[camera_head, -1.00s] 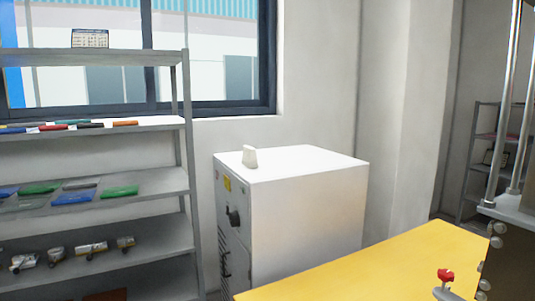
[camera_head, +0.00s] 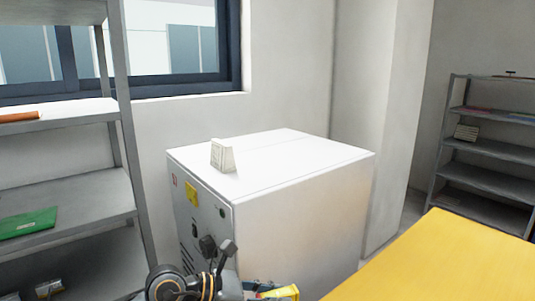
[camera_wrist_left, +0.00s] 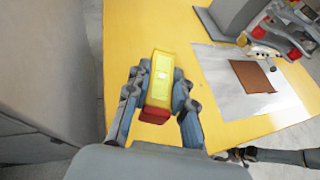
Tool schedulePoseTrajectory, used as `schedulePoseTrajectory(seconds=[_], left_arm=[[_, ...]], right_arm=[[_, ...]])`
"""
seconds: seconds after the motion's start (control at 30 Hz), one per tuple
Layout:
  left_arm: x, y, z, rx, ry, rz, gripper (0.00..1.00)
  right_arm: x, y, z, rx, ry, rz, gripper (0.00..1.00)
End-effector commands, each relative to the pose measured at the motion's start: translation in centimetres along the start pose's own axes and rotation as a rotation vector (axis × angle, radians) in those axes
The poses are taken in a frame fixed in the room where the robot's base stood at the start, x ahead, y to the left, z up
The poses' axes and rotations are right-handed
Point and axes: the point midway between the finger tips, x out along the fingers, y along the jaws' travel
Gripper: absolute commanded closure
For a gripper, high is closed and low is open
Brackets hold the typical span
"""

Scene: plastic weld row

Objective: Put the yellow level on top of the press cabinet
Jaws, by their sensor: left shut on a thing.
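The press cabinet (camera_head: 300,215) is a white box with a flat top and controls on its left face. A small pale block (camera_head: 223,155) stands on its top near the left edge. My left gripper (camera_wrist_left: 158,95) is shut on the yellow level (camera_wrist_left: 161,75), which has a red end facing the palm. In the head view the level (camera_head: 284,292) shows only partly at the bottom edge, in front of the cabinet and below its top. Dark parts of my left arm show beside it.
A grey shelf (camera_head: 125,125) with several items stands left of the cabinet. A yellow table (camera_head: 460,260) lies at the lower right, and another shelf (camera_head: 490,145) stands behind it. Most of the cabinet top is clear. A window is behind on the left.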

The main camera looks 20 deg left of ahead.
Motion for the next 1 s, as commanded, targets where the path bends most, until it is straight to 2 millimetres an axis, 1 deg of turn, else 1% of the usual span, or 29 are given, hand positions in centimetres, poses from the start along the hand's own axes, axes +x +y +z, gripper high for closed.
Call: schedulePoseTrajectory(seconds=[0.03, 0.17, 0.2, 0.27, 0.4, 0.6, 0.7, 0.8, 0.9, 1.0], left_arm=[[0.1, 1.2, 2.0, 0.002, -0.005, 0.027, 1.00], [-0.3, 3.9, 6.2, -0.032, -0.004, 0.112, 1.00], [-0.6, 4.7, 7.6, -0.043, -0.005, 0.143, 1.00], [-1.0, 5.8, 9.5, -0.062, -0.006, 0.188, 1.00], [-2.6, 8.2, 13.8, -0.109, -0.005, 0.301, 1.00], [-5.7, 10.8, 19.3, -0.179, -0.007, 0.459, 1.00], [-7.4, 11.8, 21.7, -0.211, -0.007, 0.532, 1.00], [-8.9, 12.5, 23.7, -0.240, -0.006, 0.591, 1.00], [-10.1, 13.0, 25.1, -0.260, -0.005, 0.637, 1.00], [-10.9, 13.3, 25.9, -0.275, -0.003, 0.666, 1.00]], right_arm=[[0.1, 0.1, 0.4, 0.000, -0.006, 0.001, 0.44], [0.2, 0.3, 1.0, -0.001, -0.014, 0.004, 0.44], [0.3, 0.4, 1.1, -0.002, -0.017, 0.005, 0.44], [0.3, 0.5, 1.3, -0.002, -0.018, 0.006, 0.44], [0.5, 0.7, 1.2, -0.003, -0.018, 0.008, 0.44], [0.6, 0.7, 0.7, -0.002, -0.009, 0.008, 0.44], [0.7, 0.6, 0.5, -0.002, -0.005, 0.008, 0.44], [0.8, 0.5, 0.4, -0.002, -0.004, 0.006, 0.44], [0.8, 0.3, 0.3, -0.001, -0.003, 0.003, 0.44], [0.8, 0.0, 0.3, 0.000, -0.003, 0.000, 0.44]])
